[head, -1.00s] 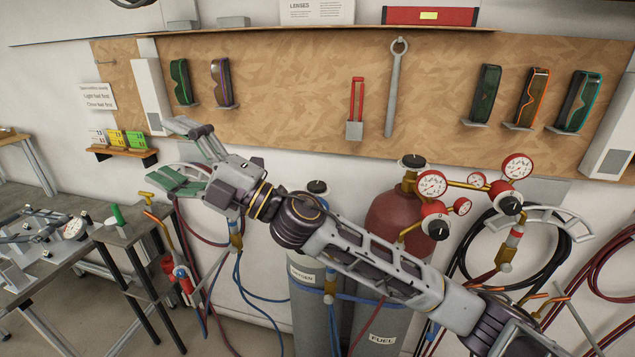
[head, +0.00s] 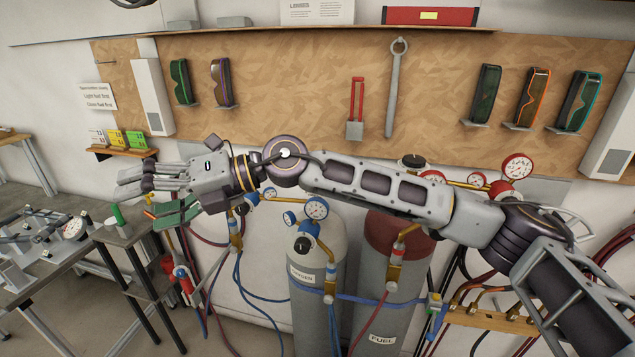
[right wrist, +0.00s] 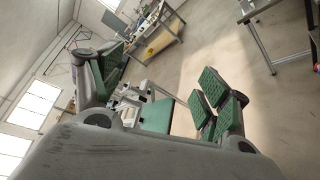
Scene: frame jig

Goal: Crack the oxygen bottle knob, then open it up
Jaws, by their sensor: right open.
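The grey oxygen bottle (head: 318,270) stands upright below the pegboard with its label facing me. Its blue-rimmed gauges (head: 317,208) and a black regulator knob (head: 303,244) show below my right arm. The bottle's top is hidden behind that arm, so I cannot see a knob there. My right gripper (head: 142,199) is open and empty, well left of the bottle and pointing left. In the right wrist view its green pads (right wrist: 218,100) stand apart with nothing between them. My left gripper is not in view.
The fuel bottle (head: 385,300), with a dark red top, stands right of the oxygen bottle, partly behind my arm. Blue hoses (head: 265,300) hang around the bottles. A torch (head: 180,278) hangs by a small stand (head: 125,234) at left. A wrench (head: 395,90) hangs on the pegboard (head: 290,75).

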